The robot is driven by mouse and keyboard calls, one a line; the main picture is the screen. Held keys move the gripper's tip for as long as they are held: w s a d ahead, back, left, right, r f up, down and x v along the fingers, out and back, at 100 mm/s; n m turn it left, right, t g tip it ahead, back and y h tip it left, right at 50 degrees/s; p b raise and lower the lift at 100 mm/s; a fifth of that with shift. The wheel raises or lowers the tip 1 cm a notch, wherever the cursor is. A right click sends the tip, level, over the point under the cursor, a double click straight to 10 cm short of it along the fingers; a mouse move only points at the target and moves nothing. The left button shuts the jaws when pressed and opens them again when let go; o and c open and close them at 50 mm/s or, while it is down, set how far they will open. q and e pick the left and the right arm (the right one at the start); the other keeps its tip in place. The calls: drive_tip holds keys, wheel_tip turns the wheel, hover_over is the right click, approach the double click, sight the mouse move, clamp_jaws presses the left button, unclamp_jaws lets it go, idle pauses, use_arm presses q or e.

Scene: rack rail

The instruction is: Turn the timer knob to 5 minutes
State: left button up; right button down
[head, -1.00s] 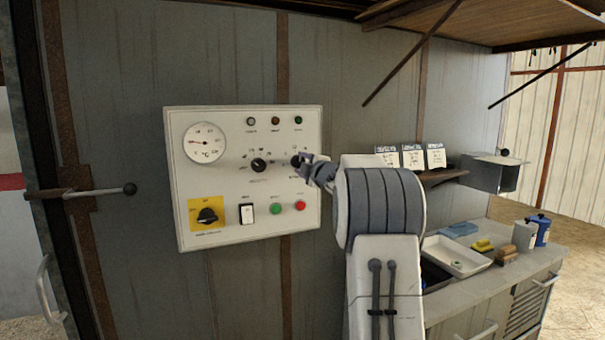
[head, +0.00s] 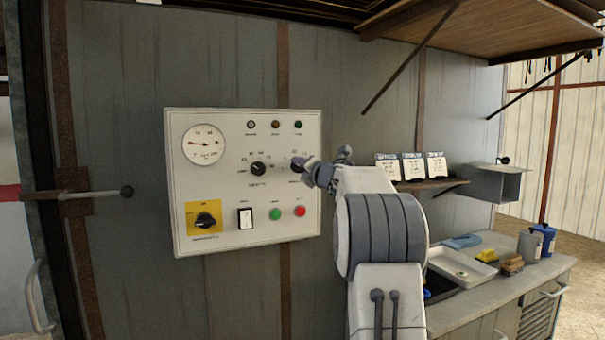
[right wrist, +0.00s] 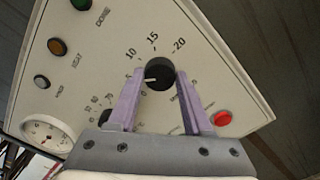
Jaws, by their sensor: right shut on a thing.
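The timer knob (head: 297,164) is a black round knob at the right of the white control panel (head: 180,160). In the right wrist view the timer knob (right wrist: 159,73) sits between the tips of my right gripper (right wrist: 158,88), which is shut on it. Its white pointer line points left, toward the left finger. The numbers 10, 15 and 20 show around its top; the marking at the pointer is partly hidden by the finger. In the head view my right gripper (head: 307,169) partly covers the knob. My left gripper is not in view.
The panel also holds a second black knob (head: 258,168), a gauge (head: 204,145), a yellow-backed switch (head: 205,218), a green button (head: 275,214) and a red button (head: 300,211). A shelf with cards (head: 413,167) and a counter with a tray (head: 462,266) stand to the right.

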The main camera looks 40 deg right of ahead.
drive_tip(key=shift+f+n, duration=0.15)
drive_tip(key=shift+n, duration=0.45)
drive_tip(key=shift+c, duration=1.6)
unclamp_jaws()
drive_tip(key=shift+s+b, duration=0.1)
drive_tip(key=shift+b, duration=0.2)
drive_tip(key=shift+s, duration=0.3)
drive_tip(key=b+v, duration=0.3)
drive_tip(key=v, duration=0.6)
drive_tip(key=shift+s, duration=0.35)
